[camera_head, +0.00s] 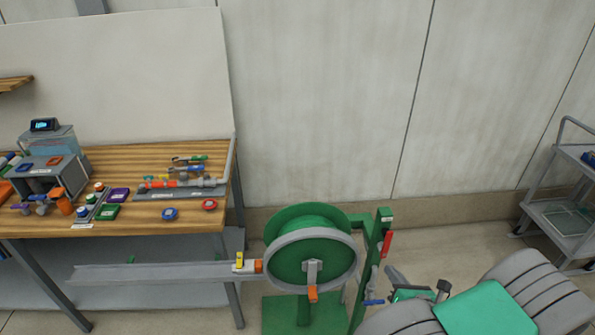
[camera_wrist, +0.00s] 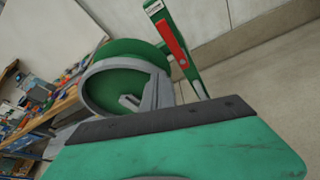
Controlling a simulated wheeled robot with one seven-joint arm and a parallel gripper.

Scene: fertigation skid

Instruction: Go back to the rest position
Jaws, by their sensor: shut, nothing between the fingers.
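My gripper (camera_head: 392,274) is low at the right of the reel stand in the head view, in front of my green and grey arm links. In the wrist view its grey fingers (camera_wrist: 156,93) show beyond the green and black wrist body, which fills the lower part. The fingers are shut with nothing between them. They overlap the reel in the wrist view; the head view shows them apart from its wheel.
A wooden bench (camera_head: 130,158) holds several small parts. A grey cart (camera_head: 558,212) stands far right.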

